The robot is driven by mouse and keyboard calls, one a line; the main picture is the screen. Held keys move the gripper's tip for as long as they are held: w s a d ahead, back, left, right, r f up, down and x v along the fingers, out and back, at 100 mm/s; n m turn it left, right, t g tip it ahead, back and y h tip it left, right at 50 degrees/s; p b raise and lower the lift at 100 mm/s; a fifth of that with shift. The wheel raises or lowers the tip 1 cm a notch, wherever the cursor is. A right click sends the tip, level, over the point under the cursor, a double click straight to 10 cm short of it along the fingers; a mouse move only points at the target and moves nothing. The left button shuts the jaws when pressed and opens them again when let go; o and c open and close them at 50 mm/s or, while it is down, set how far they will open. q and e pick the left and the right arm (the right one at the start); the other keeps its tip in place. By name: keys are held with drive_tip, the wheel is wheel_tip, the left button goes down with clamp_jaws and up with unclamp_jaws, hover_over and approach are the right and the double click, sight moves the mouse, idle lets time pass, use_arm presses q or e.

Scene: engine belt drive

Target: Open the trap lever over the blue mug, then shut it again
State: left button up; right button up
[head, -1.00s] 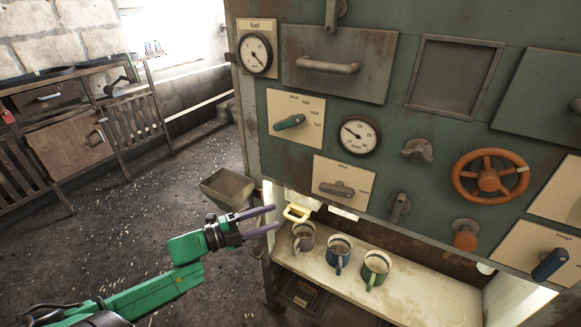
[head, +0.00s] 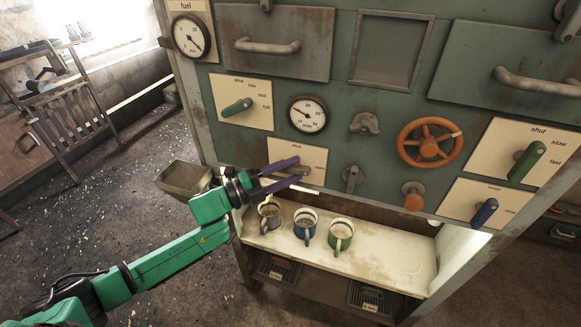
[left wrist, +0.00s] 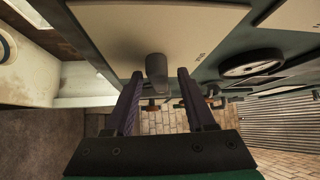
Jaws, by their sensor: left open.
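The blue mug (head: 306,228) stands on the pale shelf under the machine panel, between a grey mug (head: 269,218) and a green mug (head: 340,236). Above it is a cream plate (head: 312,156) marked "shut", with a grey lever lying roughly level. My left gripper (head: 299,169) is open at this plate, and its purple fingers cover much of the lever. In the left wrist view, the grey lever (left wrist: 156,66) shows between the open fingertips, in front of the plate (left wrist: 115,42). I see no clear grip on it. My right gripper is out of view.
Close around the plate are a gauge (head: 307,114), a small grey lever (head: 353,178) and an orange handwheel (head: 430,142). A grey open bin (head: 184,180) sits beside my left gripper. The right part of the shelf (head: 390,262) is clear.

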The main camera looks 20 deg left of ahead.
use_arm(q)
drive_tip(key=shift+w, duration=0.1)
clamp_jaws()
drive_tip(key=shift+f, duration=0.1)
